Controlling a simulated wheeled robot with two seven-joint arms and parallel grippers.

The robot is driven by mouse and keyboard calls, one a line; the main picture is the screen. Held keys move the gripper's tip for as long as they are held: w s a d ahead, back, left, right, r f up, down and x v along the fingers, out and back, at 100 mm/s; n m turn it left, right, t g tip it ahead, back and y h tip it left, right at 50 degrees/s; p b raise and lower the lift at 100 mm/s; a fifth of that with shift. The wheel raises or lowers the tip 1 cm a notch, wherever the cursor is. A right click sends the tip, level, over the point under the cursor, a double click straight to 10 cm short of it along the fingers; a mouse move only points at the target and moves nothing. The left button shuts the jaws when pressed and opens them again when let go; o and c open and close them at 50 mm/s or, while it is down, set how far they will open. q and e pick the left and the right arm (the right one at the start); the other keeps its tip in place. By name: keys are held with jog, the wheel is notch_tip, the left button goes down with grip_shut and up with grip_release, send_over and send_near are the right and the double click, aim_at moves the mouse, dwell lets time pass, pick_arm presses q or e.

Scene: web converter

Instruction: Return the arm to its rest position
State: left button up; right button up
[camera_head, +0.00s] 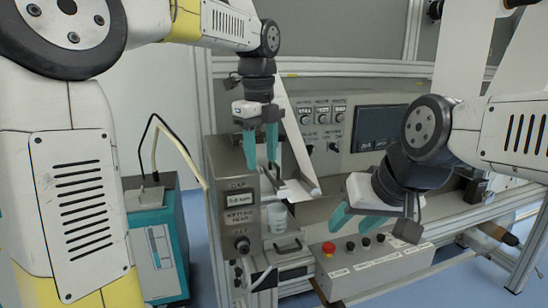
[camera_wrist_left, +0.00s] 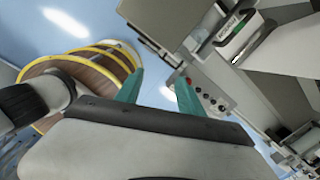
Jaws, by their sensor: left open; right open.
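My left gripper (camera_head: 261,148) hangs with its teal fingers pointing down, in front of the upper part of the slitting head unit (camera_head: 238,200). Its fingers are apart with nothing between them. They also show in the left wrist view (camera_wrist_left: 158,88), with blue floor between them. My right gripper (camera_head: 354,222) is at the right, its teal fingers pointing down and left, above the button box. It is open, and I see nothing held in it. My left arm (camera_head: 75,190) fills the left side of the head view.
A control box (camera_head: 375,268) with a red button (camera_head: 329,248) stands at the front. A white web strip (camera_head: 298,140) runs down beside my left gripper. A teal cabinet (camera_head: 160,250) with a cable stands left. A yellow-rimmed round object (camera_wrist_left: 85,80) shows in the wrist view.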

pick_arm(q)
jog(key=s+a+f+n+t, duration=0.1)
jog(key=s+a+f+n, duration=0.1)
jog(key=s+n, duration=0.3)
jog(key=s+a+f+n+t+h, duration=0.1)
jog(key=s+a+n, duration=0.4)
jog(key=n, duration=0.8)
jog(key=s+a+f+n+t+h, duration=0.1)
jog(key=s+a+f+n+t, duration=0.2)
jog(key=s+n, duration=0.3)
jog(key=a+f+n, duration=0.1)
jog(key=n, duration=0.1)
jog(key=shift+s+a+f+n, duration=0.15)
jog(key=shift+s+a+n, duration=0.05)
jog(key=shift+s+n, duration=0.2)
